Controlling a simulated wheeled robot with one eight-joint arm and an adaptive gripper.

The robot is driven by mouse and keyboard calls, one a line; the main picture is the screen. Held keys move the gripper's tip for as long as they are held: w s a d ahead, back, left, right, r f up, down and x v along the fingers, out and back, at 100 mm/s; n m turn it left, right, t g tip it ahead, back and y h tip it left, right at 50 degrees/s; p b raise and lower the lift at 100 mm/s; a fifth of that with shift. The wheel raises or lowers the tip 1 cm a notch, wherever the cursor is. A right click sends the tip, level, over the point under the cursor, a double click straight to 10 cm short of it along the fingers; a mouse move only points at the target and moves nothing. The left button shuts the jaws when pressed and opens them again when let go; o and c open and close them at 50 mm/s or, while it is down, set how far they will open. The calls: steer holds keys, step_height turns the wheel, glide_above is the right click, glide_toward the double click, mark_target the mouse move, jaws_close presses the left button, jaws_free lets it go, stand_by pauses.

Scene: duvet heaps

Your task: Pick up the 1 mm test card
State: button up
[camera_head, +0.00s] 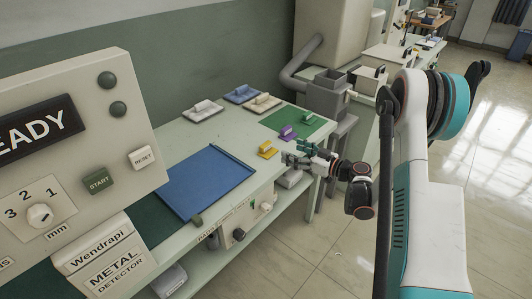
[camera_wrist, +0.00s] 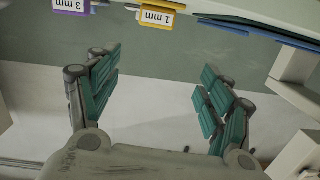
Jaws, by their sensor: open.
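The 1 mm test card (camera_wrist: 157,17) has a yellow frame and a white label reading "1 mm", at the top edge of the wrist view, partly cut off. In the head view a yellow card (camera_head: 267,150) lies near the table's front edge. My gripper (camera_wrist: 157,80) is open, with nothing between its green-padded fingers. The card lies beyond the fingertips, apart from them. In the head view my gripper (camera_head: 298,156) is just right of the yellow card, by the table edge.
A purple 3 mm card (camera_wrist: 72,6) lies beside the yellow one. A green card (camera_head: 308,117) lies on a green mat (camera_head: 285,119). A blue mat (camera_head: 207,180) covers the table's middle. The metal detector (camera_head: 90,150) stands at left.

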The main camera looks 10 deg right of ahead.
step_height(320, 180, down, 3)
steer(key=d+t, duration=0.1)
steer(key=d, duration=0.1)
glide_toward(268, 145)
steer(key=x, duration=0.3)
steer(key=shift+w+a, duration=0.15)
steer(key=shift+w, duration=0.25)
steer(key=shift+b+x, duration=1.25)
steer(key=shift+x, duration=1.45)
steer(key=shift+s+a, duration=0.1)
steer(key=shift+a, duration=0.05)
steer(key=c, duration=1.1)
